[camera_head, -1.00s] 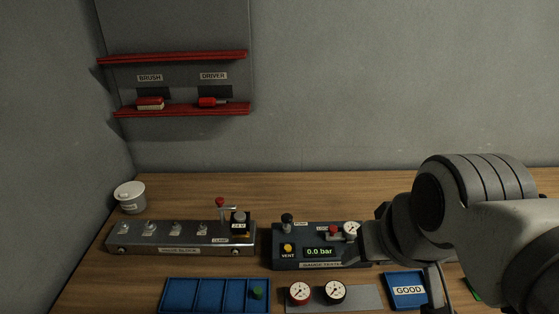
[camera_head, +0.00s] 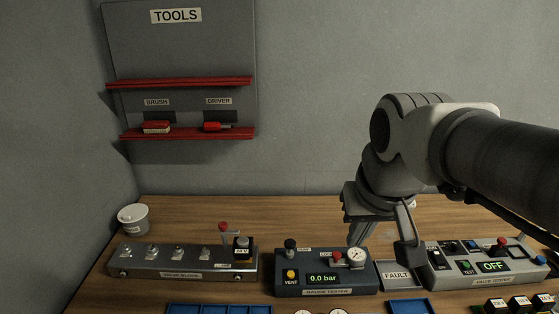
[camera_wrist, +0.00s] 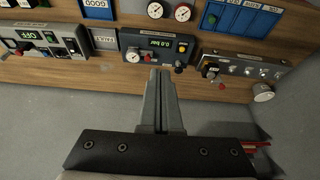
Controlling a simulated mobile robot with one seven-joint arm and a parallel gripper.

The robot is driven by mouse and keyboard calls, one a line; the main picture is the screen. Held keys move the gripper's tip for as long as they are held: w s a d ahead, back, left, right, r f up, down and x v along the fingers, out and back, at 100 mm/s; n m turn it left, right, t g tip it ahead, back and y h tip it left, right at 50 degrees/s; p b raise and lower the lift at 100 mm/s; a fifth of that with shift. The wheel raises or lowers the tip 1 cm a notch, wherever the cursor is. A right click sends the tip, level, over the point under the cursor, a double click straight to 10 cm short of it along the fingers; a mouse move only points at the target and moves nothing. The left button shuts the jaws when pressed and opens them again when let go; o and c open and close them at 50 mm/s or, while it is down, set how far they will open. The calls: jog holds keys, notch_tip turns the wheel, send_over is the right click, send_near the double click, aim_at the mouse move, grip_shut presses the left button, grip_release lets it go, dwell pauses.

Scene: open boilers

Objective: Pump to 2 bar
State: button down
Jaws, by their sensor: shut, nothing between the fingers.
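The gauge tester (camera_head: 325,285) is a dark box at the front middle of the bench. Its display (camera_head: 322,279) reads 0.0 bar. A black pump knob (camera_head: 290,245) stands upright at its back left, behind the yellow VENT button (camera_head: 290,274). A white-faced gauge (camera_head: 357,256) sits at its right end beside a red-handled lever (camera_head: 338,258). The tester also shows upside down in the wrist view (camera_wrist: 202,50). My gripper (camera_head: 357,240) is shut and empty, above and behind the tester's right end. In the wrist view its fingers (camera_wrist: 160,75) point towards the tester.
A metal valve block (camera_head: 180,262) with a red-topped lever stands left of the tester. A FAULT tray (camera_head: 397,287) and a valve tester (camera_head: 485,267) lie right. A white cup (camera_head: 133,218) is at back left. Bench behind the tester is mostly clear.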

jog(key=w+a+g, duration=0.1)
jog(key=w+a, duration=0.1)
jog(key=w, duration=0.6)
jog(key=g+p, duration=0.2)
jog(key=g, duration=0.1)
send_over(290, 242)
notch_tip(290, 242, down, 9)
jog(key=shift+f, duration=0.1)
notch_tip(290, 242, down, 14)
jog(key=shift+p, duration=0.9)
